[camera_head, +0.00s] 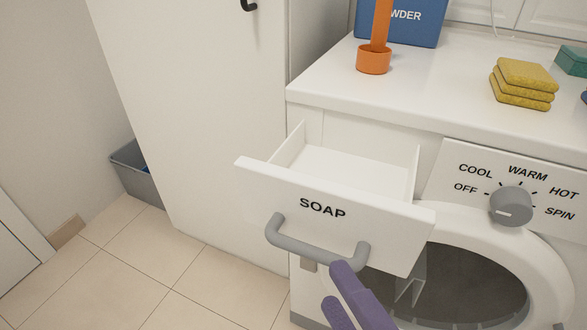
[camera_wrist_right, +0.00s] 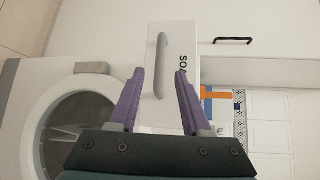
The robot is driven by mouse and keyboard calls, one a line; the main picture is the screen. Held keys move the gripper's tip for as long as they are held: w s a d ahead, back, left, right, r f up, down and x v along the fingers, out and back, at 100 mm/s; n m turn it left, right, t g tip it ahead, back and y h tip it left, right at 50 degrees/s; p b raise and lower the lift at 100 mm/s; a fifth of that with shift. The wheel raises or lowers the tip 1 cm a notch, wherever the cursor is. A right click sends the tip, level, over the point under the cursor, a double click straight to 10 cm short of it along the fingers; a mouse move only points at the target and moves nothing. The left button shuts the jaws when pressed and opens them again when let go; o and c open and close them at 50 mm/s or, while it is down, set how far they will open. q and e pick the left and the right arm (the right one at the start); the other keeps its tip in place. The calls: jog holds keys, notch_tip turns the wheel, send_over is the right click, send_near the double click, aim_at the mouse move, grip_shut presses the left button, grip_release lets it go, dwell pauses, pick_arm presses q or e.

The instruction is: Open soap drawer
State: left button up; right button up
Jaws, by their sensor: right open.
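The white soap drawer (camera_head: 322,208), lettered SOAP, stands pulled out of the washing machine, and its empty inside shows from above. Its grey bar handle (camera_head: 318,246) is on the front face. My right gripper (camera_head: 338,288), with purple fingers, is just below the handle's right end in the head view. In the right wrist view the open fingers (camera_wrist_right: 158,76) point at the drawer front (camera_wrist_right: 181,65), with the grey handle (camera_wrist_right: 161,62) in line with the gap between them. No grip on the handle shows. My left gripper is in neither view.
The round washer door (camera_head: 470,285) and the dial (camera_head: 511,205) are right of the drawer. The countertop (camera_head: 440,95) above holds a blue powder box (camera_head: 405,22), an orange scoop (camera_head: 374,60) and stacked yellow sponges (camera_head: 524,82). A grey bin (camera_head: 140,178) stands at left; tiled floor is clear.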

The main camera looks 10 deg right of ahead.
jog(key=v, duration=0.4)
jog(key=shift+s, duration=0.15)
